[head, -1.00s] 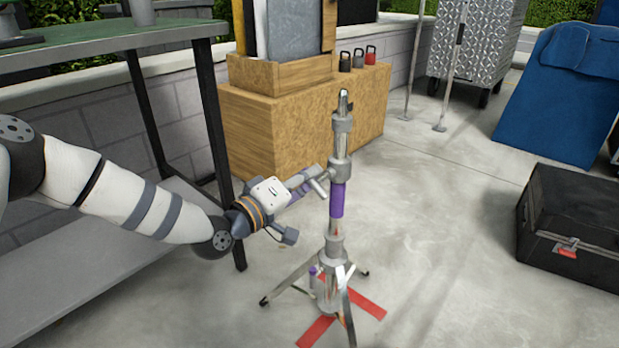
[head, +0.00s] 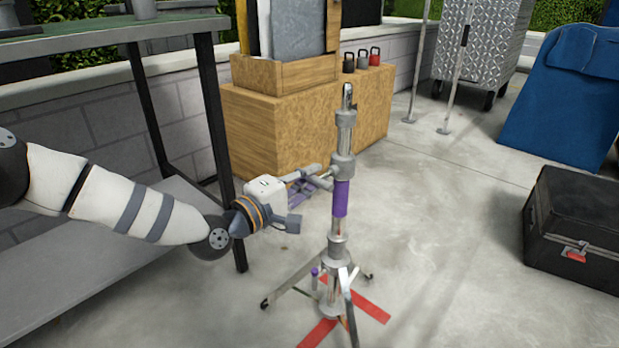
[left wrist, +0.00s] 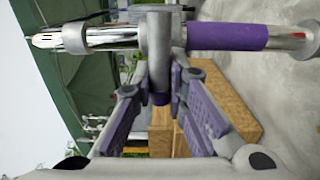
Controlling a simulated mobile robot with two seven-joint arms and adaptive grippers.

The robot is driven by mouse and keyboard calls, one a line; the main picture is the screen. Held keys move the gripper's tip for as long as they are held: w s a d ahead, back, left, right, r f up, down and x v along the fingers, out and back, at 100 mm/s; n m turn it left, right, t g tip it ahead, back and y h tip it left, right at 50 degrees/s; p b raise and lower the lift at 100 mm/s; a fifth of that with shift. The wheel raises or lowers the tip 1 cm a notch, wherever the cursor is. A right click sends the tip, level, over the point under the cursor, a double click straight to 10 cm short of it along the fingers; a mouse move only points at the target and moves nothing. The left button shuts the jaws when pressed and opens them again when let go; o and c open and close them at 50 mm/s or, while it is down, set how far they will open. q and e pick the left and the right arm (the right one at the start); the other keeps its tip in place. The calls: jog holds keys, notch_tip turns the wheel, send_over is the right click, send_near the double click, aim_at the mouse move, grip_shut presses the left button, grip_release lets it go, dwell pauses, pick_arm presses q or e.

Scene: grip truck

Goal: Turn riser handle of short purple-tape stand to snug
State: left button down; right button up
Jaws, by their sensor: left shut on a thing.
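The short stand (head: 338,247) is upright on its spread legs, with purple tape (head: 341,198) around its column. Its riser handle (head: 321,182) sticks out to the left from the grey collar (head: 342,166) just above the tape. My left gripper (head: 312,182) is at the collar's left side, shut on the handle. In the left wrist view, the purple-padded fingers (left wrist: 160,85) lie on either side of the handle, and the column runs across the top with its purple tape (left wrist: 228,37). The exact finger contact is partly hidden. My right gripper is out of view.
A red floor mark (head: 357,303) lies under the stand. A wooden box (head: 300,120) stands behind it, and a green-topped table (head: 110,32) is at the left. A black case (head: 575,230) is at the right. The floor between stand and case is clear.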

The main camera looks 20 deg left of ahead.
pick_arm(q)
jog(key=shift+d, duration=0.1)
jog(key=c, duration=1.6)
grip_release()
jog(key=v, duration=1.2)
